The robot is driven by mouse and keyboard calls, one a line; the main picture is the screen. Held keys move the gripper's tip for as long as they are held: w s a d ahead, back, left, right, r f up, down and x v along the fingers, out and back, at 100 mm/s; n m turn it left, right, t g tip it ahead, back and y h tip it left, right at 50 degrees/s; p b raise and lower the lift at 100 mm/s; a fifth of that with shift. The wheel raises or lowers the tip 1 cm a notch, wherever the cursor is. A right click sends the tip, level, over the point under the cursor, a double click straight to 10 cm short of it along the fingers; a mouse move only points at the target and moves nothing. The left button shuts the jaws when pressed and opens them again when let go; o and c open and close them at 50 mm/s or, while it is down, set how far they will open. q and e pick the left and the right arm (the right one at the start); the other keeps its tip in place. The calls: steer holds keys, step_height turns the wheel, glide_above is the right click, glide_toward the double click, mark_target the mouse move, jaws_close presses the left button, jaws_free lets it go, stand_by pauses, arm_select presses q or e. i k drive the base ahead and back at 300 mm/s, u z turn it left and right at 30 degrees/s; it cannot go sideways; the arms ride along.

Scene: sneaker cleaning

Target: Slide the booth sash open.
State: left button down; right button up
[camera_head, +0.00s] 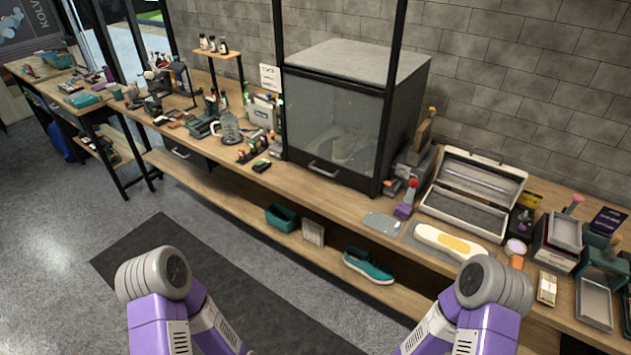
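The booth (405,110) is a dark box with a grey top standing on the workbench, right of centre. Its glass sash (333,115) covers the front and is down, with a metal handle (323,172) near its lower edge. A sneaker shape shows dimly behind the glass. My two arms come in at the bottom left and bottom right, well short of the booth. Neither gripper is in the picture.
The wooden workbench (372,210) runs across the view, with bottles and tools left of the booth. An open case (470,200) and a white sole (450,241) lie to its right. A teal shoe (368,266) sits on the lower shelf. The floor mat (165,270) is clear.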

mark_target(360, 181)
steer(key=u, duration=0.55)
steer(key=i, duration=1.5)
steer(key=z, duration=0.5)
